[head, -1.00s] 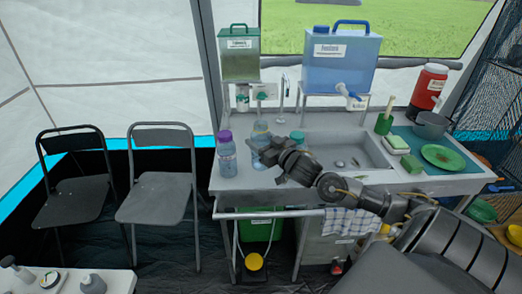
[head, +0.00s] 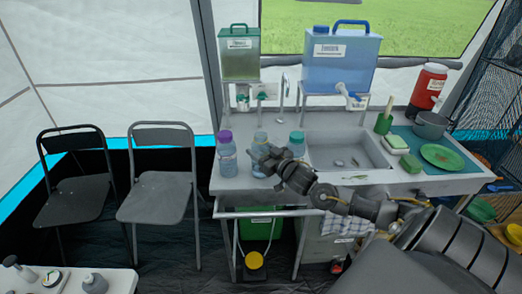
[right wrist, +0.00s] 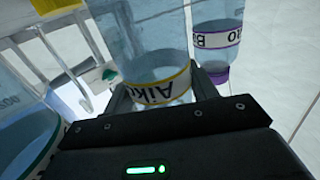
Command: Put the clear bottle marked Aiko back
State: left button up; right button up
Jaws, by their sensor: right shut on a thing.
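The clear bottle marked Aiko (right wrist: 163,90) has a yellow-edged name band and stands upright between the fingers of my right gripper (head: 268,160). In the head view the bottle (head: 259,144) is in the middle of a row of three, its lower part partly behind the gripper. My right gripper is shut on it, coming from the right. Its base looks level with the neighbouring bottle's base, at the counter top; I cannot tell if it bears its full weight there. My left gripper is not in view.
A purple-capped bottle (head: 227,158) stands close on the left, and a green-capped bottle (head: 297,142) on the right. The sink (head: 345,150) lies right of them. A green tank (head: 239,60) and a blue tank (head: 340,65) stand behind. The counter's front left edge is near.

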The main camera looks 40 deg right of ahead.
jog(key=o, duration=0.8)
jog(key=shift+f, duration=0.15)
jog(key=s+b, duration=0.1)
jog(key=s, duration=1.1)
